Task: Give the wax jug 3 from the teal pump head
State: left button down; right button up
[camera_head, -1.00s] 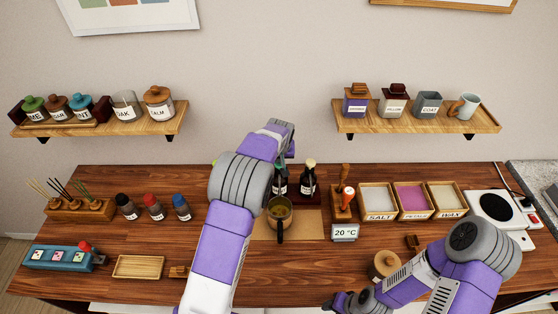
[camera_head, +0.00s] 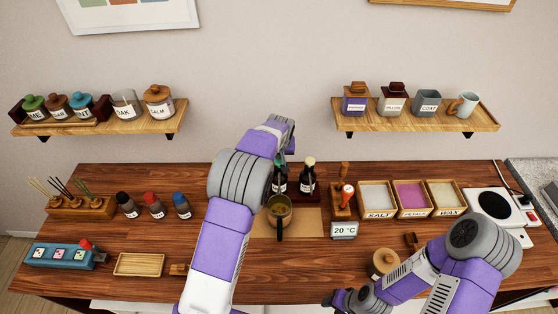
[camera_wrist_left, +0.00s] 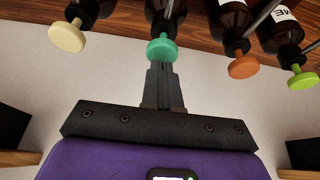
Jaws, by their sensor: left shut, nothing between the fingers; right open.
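The teal pump head (camera_wrist_left: 162,49) tops a dark bottle in the left wrist view. My left gripper (camera_wrist_left: 158,72) is shut and empty, its fingertips right at the teal head; I cannot tell if they touch. In the head view this gripper (camera_head: 284,160) is over the bottle row, largely hidden by my left arm, and the teal head is hard to make out. The wax jug (camera_head: 278,222), with yellowish liquid inside, stands on a tan mat (camera_head: 305,222) in front of the bottles. My right gripper (camera_head: 342,300) is open and empty at the front edge.
Cream (camera_wrist_left: 68,36), orange (camera_wrist_left: 242,67) and green (camera_wrist_left: 303,80) pump heads flank the teal one. A temperature display (camera_head: 344,231) reading 20 °C and a stamp stand (camera_head: 341,206) are right of the jug. Trays (camera_head: 412,198) and a hot plate (camera_head: 494,208) lie further right.

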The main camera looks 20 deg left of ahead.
aim_at(280, 163)
pick_arm(q)
jog(key=shift+f+b, duration=0.55)
jog(key=shift+f, duration=0.2)
jog(key=shift+s+d+f+b, duration=0.25)
jog(key=shift+s+f+b, duration=0.2)
jog(key=shift+f+b, duration=0.3)
jog(key=shift+r, duration=0.15)
jog(key=shift+w+a+r+p, duration=0.1)
jog(key=shift+r+p, duration=0.35)
jog(key=shift+r, duration=0.05)
jog(key=shift+w+a+r+p, duration=0.15)
jog(key=shift+w+r+p, duration=0.15)
jog(key=shift+r+p, duration=0.2)
jog(key=shift+r, duration=0.1)
